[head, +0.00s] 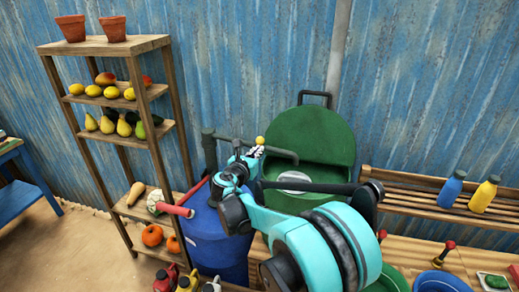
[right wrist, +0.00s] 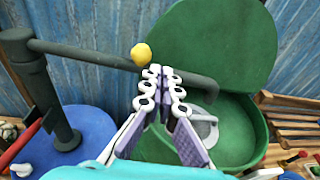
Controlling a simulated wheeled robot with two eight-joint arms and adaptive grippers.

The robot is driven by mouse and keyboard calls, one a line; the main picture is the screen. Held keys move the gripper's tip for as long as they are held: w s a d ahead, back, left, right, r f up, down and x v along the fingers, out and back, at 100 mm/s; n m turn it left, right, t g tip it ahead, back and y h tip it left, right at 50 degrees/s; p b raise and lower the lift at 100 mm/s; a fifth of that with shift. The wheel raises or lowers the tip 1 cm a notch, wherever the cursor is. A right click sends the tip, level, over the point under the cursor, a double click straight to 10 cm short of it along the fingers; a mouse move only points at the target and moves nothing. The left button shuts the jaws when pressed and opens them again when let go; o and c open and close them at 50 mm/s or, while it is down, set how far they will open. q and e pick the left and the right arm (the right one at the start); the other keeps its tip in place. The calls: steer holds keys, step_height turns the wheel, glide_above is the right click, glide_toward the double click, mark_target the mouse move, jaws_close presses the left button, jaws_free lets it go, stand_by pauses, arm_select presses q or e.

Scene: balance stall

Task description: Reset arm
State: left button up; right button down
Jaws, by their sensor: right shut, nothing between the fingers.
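My right arm (head: 315,240), turquoise and black, comes in from the bottom right of the head view and reaches toward the back. My right gripper (head: 256,153) is at its far end, near a dark green pipe (head: 283,154). In the right wrist view the gripper (right wrist: 160,74) has its fingertips together with nothing between them. A small yellow ball (right wrist: 141,54) shows just beyond the tips, by the pipe; I cannot tell what it is attached to or whether it touches the fingers. My left gripper is in neither view.
A blue barrel (head: 208,240) stands beside an open green tub with a raised round lid (head: 312,130). A wooden shelf (head: 106,45) of fruit and pots is at left. A slatted rack (head: 410,203) holds a blue bottle (head: 452,189) and a yellow bottle (head: 484,194).

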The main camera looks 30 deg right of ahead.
steer(key=s+d+v, duration=0.1)
steer(key=s+v, duration=0.1)
steer(key=v, duration=0.6)
steer(key=s+a+f+m+y+b, duration=0.4)
steer(key=s+a+f+m, duration=0.2)
steer(key=a+f+m, duration=0.1)
steer(key=s+a+f+m+g+y+b, duration=0.1)
steer(key=s+a+f+m+y+b, duration=0.3)
steer(key=f+m, duration=0.5)
steer(key=s+a+f+m+g+y+b, duration=0.1)
steer(key=s+a+f+m+y+b, duration=0.4)
steer(key=s+a+f+m, duration=0.4)
step_height(320, 180, down, 3)
steer(key=shift+s+a+r+b, duration=0.1)
steer(key=shift+s+a+b, duration=0.2)
steer(key=shift+s+b, duration=0.2)
